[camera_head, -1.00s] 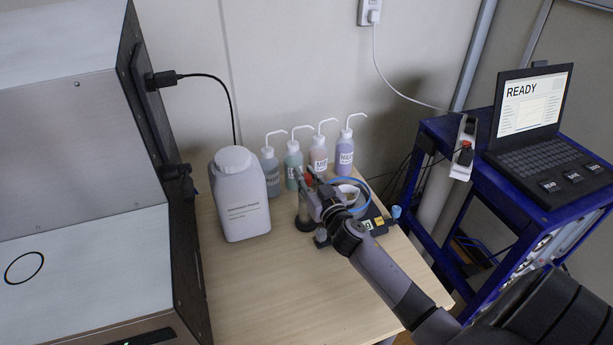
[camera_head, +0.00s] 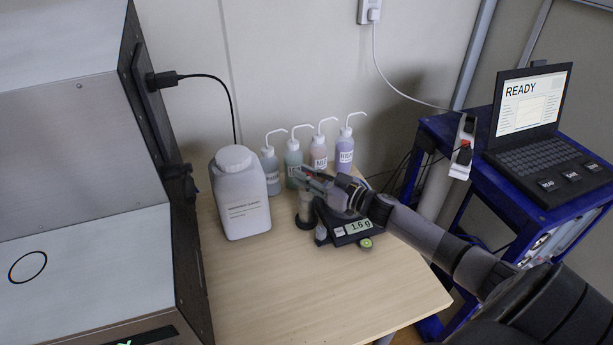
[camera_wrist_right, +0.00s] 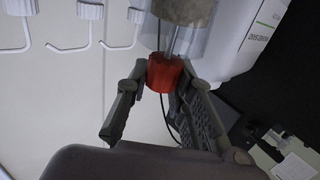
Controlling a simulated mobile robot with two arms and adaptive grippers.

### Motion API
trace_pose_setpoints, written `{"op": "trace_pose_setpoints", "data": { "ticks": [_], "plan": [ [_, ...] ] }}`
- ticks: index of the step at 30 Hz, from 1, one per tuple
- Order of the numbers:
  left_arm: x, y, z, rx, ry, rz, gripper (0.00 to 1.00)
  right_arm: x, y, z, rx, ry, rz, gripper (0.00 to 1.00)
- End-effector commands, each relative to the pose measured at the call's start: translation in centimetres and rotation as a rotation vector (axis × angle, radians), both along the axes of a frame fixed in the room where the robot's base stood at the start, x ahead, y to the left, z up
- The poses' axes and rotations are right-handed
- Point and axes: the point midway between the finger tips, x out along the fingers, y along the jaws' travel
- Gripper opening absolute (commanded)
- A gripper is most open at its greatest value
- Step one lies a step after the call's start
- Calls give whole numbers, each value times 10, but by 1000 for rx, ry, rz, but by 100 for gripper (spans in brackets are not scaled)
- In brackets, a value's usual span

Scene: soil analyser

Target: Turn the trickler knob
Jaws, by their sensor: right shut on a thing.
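My right gripper (camera_head: 306,176) reaches in from the right, over the scale, to the top of the trickler (camera_head: 305,212). In the right wrist view its two fingers (camera_wrist_right: 163,80) are shut on the red trickler knob (camera_wrist_right: 166,70), one on each side. A metal shaft runs from the knob into a clear cylinder with brown material (camera_wrist_right: 186,18). The scale (camera_head: 352,232) sits beside the trickler and its display reads 1.6 g. My fingers and wrist hide much of the knob and the pan in the head view. My left gripper is out of view.
A large white jar (camera_head: 240,195) stands left of the trickler. Several wash bottles (camera_head: 318,155) line the wall behind. The table's front (camera_head: 290,290) is clear. A blue cart (camera_head: 500,180) with a laptop (camera_head: 530,110) stands at the right.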

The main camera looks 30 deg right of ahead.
Motion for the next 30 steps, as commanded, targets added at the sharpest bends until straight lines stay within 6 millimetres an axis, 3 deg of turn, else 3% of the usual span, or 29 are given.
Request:
{"op": "trace_pose_setpoints", "data": {
  "ticks": [9,26,27,30],
  "plan": [
    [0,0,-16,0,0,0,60,1,-1,-1,-2,-2,137,0],
    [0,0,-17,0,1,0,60,1,0,1,-1,-2,168,0],
    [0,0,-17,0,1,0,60,1,0,1,-1,-2,168,24],
    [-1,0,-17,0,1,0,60,1,0,1,0,-1,168,30]
  ]
}}
